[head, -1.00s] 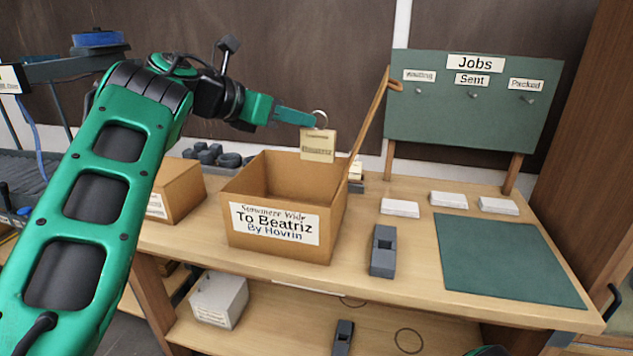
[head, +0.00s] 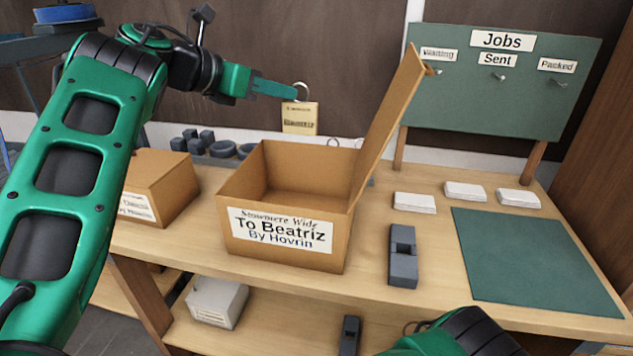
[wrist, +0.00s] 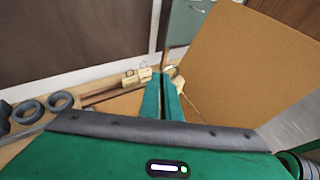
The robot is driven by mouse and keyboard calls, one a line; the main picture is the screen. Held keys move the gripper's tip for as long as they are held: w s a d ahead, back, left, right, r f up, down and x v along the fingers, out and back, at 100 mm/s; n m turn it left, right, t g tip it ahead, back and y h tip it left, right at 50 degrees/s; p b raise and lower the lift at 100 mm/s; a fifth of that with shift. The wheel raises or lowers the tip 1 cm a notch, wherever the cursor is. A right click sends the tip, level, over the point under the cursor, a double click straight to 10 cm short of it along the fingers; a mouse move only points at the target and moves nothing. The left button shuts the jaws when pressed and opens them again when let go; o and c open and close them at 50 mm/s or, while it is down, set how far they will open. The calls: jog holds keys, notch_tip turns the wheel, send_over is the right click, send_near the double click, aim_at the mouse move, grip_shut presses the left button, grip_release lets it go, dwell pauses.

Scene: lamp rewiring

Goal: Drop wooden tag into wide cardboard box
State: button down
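The wide cardboard box (head: 282,260) stands open on the bench, labelled "Stowmere Wide, To Beatriz, By Hovrin". Its lid flap (head: 388,125) stands up at the right and shows large in the wrist view (wrist: 235,60). The box's visible inside looks empty. My gripper (head: 290,90) is shut on the metal ring of the wooden tag (head: 300,118). The tag hangs upright below the fingertips, just above the box's back rim in the head view; its depth relative to the box is unclear. In the wrist view my gripper's fingers (wrist: 161,95) are close together.
A smaller closed cardboard box (head: 165,185) stands left of the wide box. Dark blocks and rings (head: 205,143) lie behind. Right are a grey block tool (head: 403,255), white cards (head: 465,191), a green mat (head: 535,260) and the Jobs board (head: 490,85).

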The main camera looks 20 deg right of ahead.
aim_at(289, 120)
jog(key=shift+d+f, duration=0.15)
jog(key=shift+f, duration=2.85)
jog(key=c, duration=1.9)
grip_release()
jog(key=v, duration=1)
jog(key=shift+a, duration=0.3)
